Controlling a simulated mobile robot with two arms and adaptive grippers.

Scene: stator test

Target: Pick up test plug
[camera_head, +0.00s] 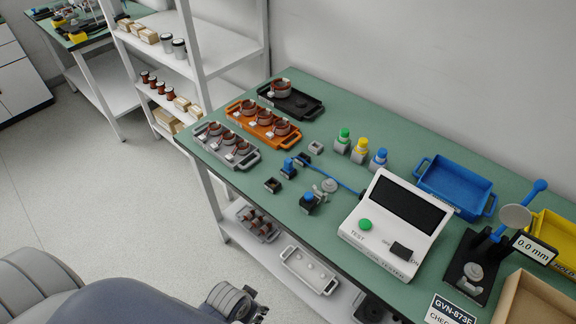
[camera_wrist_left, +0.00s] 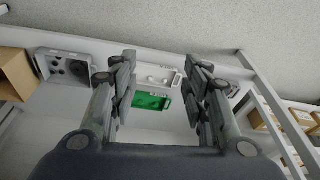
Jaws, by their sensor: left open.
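A blue cable (camera_head: 338,182) runs left from the white tester (camera_head: 395,225) on the green table. It ends in a small dark plug (camera_head: 302,159), which looks like the test plug. Just left of it stands a small blue-topped part (camera_head: 288,168); I cannot tell whether the two touch. My left gripper (camera_head: 256,306) is low at the bottom of the head view, in front of the table and well apart from the plug. In the left wrist view its fingers (camera_wrist_left: 160,88) are spread with nothing between them. The plug is not visible there. My right gripper is not in view.
Nearby stand a blue-topped dark fixture (camera_head: 308,202), small sockets and several colored-cap bottles (camera_head: 360,149). Orange (camera_head: 236,117) and grey trays with copper stators lie at the left end. A blue bin (camera_head: 455,187) is right. The wrist view shows a green tray (camera_wrist_left: 150,102) beyond the fingers.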

